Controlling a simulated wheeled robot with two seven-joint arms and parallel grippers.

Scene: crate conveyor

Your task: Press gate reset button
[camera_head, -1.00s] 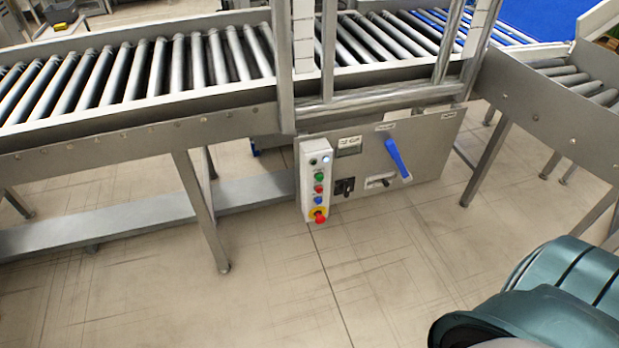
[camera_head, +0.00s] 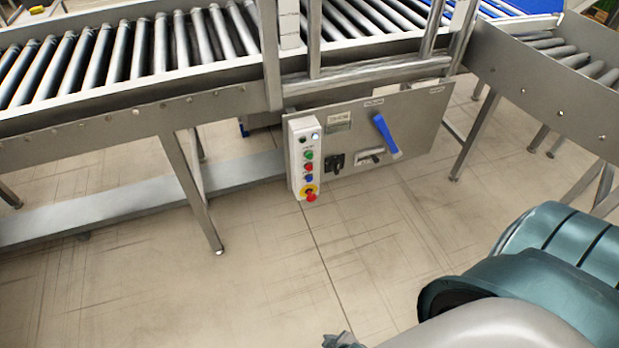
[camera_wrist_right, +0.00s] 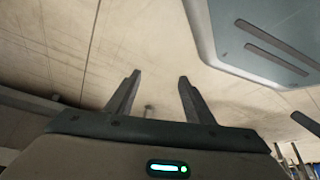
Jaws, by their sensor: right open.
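A pale control box (camera_head: 294,160) hangs under the conveyor in the head view. Down its front run small indicators, a green button (camera_head: 309,155), a red button (camera_head: 308,167), a blue button (camera_head: 309,178) and a red mushroom button on a yellow ring (camera_head: 310,196). The labels are too small to read, so I cannot tell which is the gate reset. My right gripper (camera_wrist_right: 157,76) is open and empty in the right wrist view, over the floor. In the head view my right arm is at the lower right, well apart from the box. My left gripper is not in view.
A grey panel (camera_head: 410,129) right of the box carries a blue lever (camera_head: 386,135) and a black switch (camera_head: 335,163). The roller conveyor (camera_head: 135,100) stands above on metal legs (camera_head: 192,190). The floor (camera_head: 250,290) before the box is clear.

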